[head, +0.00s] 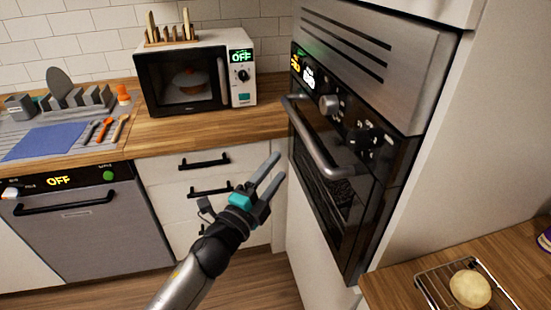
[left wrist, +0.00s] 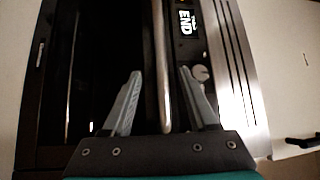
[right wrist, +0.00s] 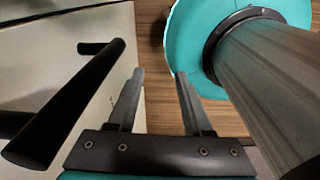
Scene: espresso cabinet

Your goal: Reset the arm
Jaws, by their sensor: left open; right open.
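My left gripper (head: 276,166) is open and empty, in front of the drawers and to the left of the oven handle (head: 312,142). In the left wrist view my left gripper (left wrist: 160,74) points at the oven, and the handle (left wrist: 161,50) lies in line with the gap between its fingers. In the head view the fingers look apart from the handle. My right gripper (right wrist: 160,74) shows only in the right wrist view, open and empty, low over the wooden floor. My right arm is hidden in the head view.
The built-in oven (head: 350,190) is closed. A black handle (right wrist: 75,100) on a pale front is close left of my right gripper. A microwave (head: 190,82) and dish rack (head: 75,98) stand on the counter. A wire rack (head: 428,288) with a round bun (head: 470,289) is at lower right.

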